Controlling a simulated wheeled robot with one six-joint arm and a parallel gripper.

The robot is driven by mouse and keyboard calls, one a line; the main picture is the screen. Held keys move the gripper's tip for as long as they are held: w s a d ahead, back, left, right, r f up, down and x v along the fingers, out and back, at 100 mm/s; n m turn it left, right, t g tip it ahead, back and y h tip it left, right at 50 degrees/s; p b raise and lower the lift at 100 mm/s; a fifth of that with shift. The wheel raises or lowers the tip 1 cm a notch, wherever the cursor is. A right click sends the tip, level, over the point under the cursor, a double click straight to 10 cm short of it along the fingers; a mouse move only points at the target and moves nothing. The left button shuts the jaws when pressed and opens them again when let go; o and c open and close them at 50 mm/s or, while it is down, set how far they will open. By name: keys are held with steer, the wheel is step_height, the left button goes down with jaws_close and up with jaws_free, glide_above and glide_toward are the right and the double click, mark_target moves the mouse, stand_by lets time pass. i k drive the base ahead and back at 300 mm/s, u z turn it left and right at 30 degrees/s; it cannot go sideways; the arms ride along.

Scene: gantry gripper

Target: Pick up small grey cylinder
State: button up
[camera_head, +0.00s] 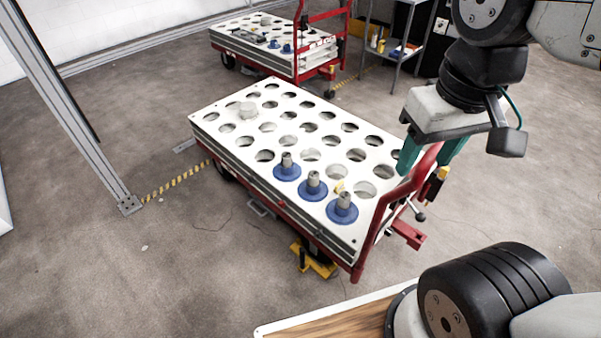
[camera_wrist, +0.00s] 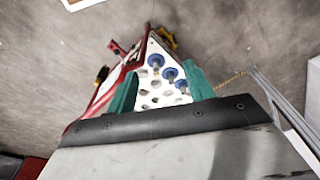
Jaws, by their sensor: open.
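Three blue discs, each with a small grey cylinder standing on it, sit in a row along the near right edge of a white cart top with round holes (camera_head: 222,109). The grey cylinders are at the left (camera_head: 286,160), middle (camera_head: 312,180) and right (camera_head: 343,200) of the row. I cannot tell which one the task names. My gripper (camera_head: 422,167) is open and empty, with green fingers, above and right of the cart's red handle end. In the wrist view the blue discs (camera_wrist: 156,60) show between the fingers, some way off.
A metal post (camera_head: 75,110) stands at left. Open floor surrounds the near cart.

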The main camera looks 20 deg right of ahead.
mark_target(287, 157)
steer(key=k, duration=0.6)
steer(key=u, duration=0.85)
steer(key=i, duration=1.85)
steer(key=z, duration=0.5)
